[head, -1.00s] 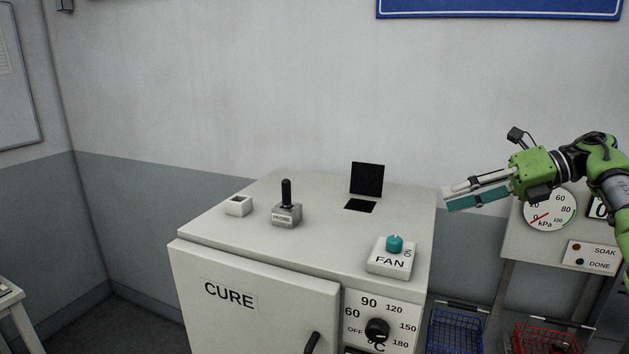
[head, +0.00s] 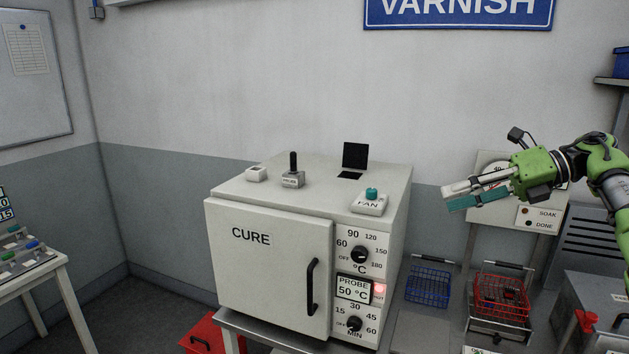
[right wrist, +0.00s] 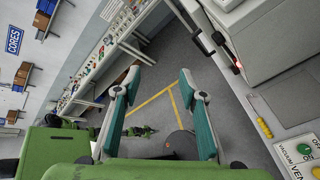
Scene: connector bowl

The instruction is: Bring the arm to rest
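My right gripper (head: 450,197) reaches in from the right in the head view, in front of the wall and to the right of the CURE oven (head: 255,270). It has green and grey fingers. The right wrist view shows the fingers (right wrist: 158,78) apart with nothing between them, above open floor. It touches nothing that I can see.
The oven door is closed; a FAN switch (head: 369,203) and a PROBE block (head: 293,178) sit on top. A blue basket (head: 429,286) and a red basket (head: 502,295) stand to the right. A white table (head: 40,280) is at the left.

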